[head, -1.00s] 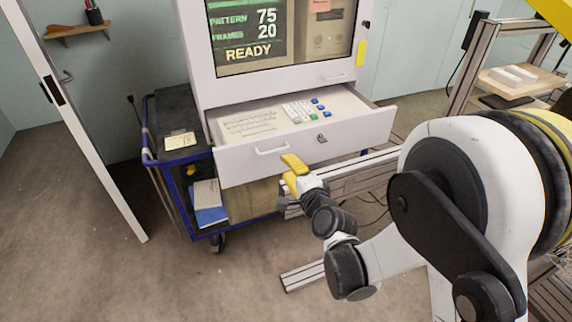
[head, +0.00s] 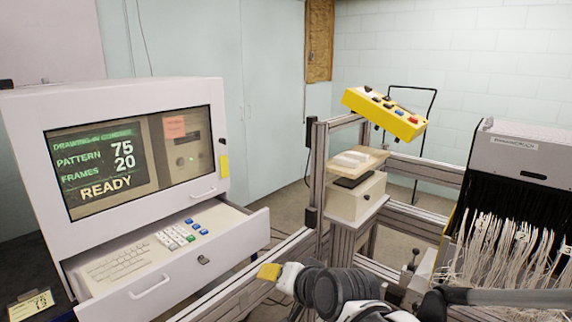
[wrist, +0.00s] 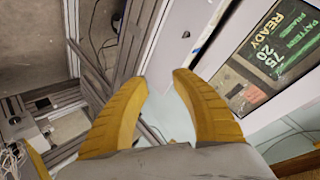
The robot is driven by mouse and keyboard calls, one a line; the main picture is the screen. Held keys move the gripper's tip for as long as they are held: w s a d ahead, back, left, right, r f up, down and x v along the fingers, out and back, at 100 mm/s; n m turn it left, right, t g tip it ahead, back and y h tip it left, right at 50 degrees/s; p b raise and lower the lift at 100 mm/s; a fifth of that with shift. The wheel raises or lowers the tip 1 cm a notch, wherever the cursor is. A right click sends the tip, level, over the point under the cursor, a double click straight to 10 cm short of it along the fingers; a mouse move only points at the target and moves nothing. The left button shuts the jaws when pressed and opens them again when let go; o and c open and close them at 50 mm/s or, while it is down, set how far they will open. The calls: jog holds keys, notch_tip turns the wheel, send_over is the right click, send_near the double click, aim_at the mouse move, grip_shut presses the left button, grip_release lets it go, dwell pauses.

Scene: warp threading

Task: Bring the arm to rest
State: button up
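My gripper (wrist: 160,84) shows in the wrist view as two yellow fingers, with a clear gap between their tips and nothing held. In the head view only a yellow fingertip (head: 269,271) and the dark and white wrist (head: 335,290) show at the bottom centre. The gripper is near the right side of the open drawer (head: 175,262), apart from it in the picture. The rest of my arm runs off the lower right.
The white cabinet's screen (head: 135,160) reads READY; its drawer holds a keypad (head: 175,237). A metal frame (head: 318,180) carries a yellow button box (head: 385,113). A grey unit with many pale threads (head: 505,250) stands at right. Frame rails run close beneath my arm.

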jog(key=s+d+f+n+g+h, duration=0.1)
jog(key=s+d+h, duration=0.2)
jog(key=s+d, duration=0.5)
jog(key=s+d+n+g+h, duration=0.1)
jog(key=s+d+h, duration=0.2)
jog(key=s+d, duration=0.6)
jog(key=d, duration=0.4)
jog(key=shift+d+f+n, duration=0.3)
jog(key=shift+f+n, duration=0.1)
dwell(0.7)
grip_shut()
